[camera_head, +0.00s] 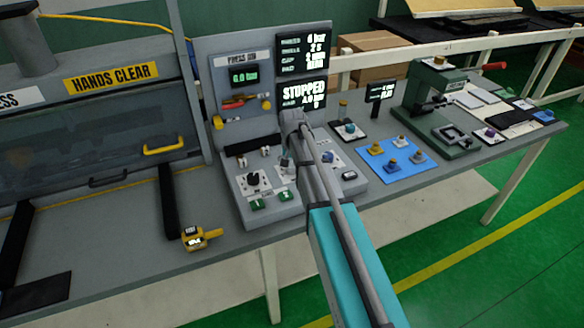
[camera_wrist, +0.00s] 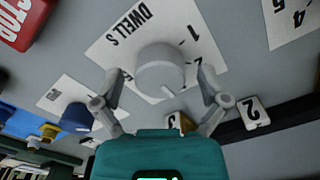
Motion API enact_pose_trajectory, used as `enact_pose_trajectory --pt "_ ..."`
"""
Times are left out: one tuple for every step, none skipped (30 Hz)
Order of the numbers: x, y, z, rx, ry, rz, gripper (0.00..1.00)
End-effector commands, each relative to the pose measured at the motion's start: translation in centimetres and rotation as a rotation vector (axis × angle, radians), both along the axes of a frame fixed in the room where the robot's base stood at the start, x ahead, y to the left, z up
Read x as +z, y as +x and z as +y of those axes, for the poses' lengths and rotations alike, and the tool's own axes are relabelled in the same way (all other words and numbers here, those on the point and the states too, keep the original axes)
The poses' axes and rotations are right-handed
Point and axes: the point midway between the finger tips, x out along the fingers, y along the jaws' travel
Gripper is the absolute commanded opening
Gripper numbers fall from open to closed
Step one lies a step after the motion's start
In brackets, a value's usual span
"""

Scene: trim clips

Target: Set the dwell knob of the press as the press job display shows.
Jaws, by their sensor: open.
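The dwell knob (camera_wrist: 160,72) is a round light grey knob on a white plate marked "DWELL S", upside down in the wrist view. A "1" shows beside it; other marks are partly hidden and I cannot tell its setting. My gripper (camera_wrist: 160,90) is open, with one finger on each side of the knob; I cannot tell whether they touch it. In the head view my arm covers this part of the panel. The upper black display (camera_head: 303,52) has several rows; I read "4 bar" and "2 s". The display below (camera_head: 303,94) reads "STOPPED".
Other controls sit on the grey console (camera_head: 268,213), including a dark knob (camera_head: 253,179). In the wrist view a blue knob (camera_wrist: 77,117) and a red part (camera_wrist: 22,22) are nearby. A blue mat (camera_head: 398,172) with several small parts and a green press (camera_head: 432,100) stand to the right.

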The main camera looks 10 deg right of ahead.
Motion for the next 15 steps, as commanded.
enact_pose_trajectory --pt "0.02 0.00 0.00 0.000 0.000 0.000 0.93" --pt "0.02 0.00 0.00 0.000 0.000 0.000 0.93" --pt "0.02 0.00 0.00 0.000 0.000 0.000 0.93" --pt "0.02 0.00 0.00 0.000 0.000 0.000 0.93" --pt "0.02 0.00 0.00 0.000 0.000 0.000 0.91" --pt "0.02 0.00 0.00 0.000 0.000 0.000 0.84" --pt "0.02 0.00 0.00 0.000 0.000 0.000 0.78" --pt "0.02 0.00 0.00 0.000 0.000 0.000 0.73" --pt "0.02 0.00 0.00 0.000 0.000 0.000 0.65" --pt "0.02 0.00 0.00 0.000 0.000 0.000 0.60" --pt "0.02 0.00 0.00 0.000 0.000 0.000 0.54" --pt "0.02 0.00 0.00 0.000 0.000 0.000 0.47" --pt "0.02 0.00 0.00 0.000 0.000 0.000 0.41" --pt "0.02 0.00 0.00 0.000 0.000 0.000 0.36" --pt "0.02 0.00 0.00 0.000 0.000 0.000 0.28"
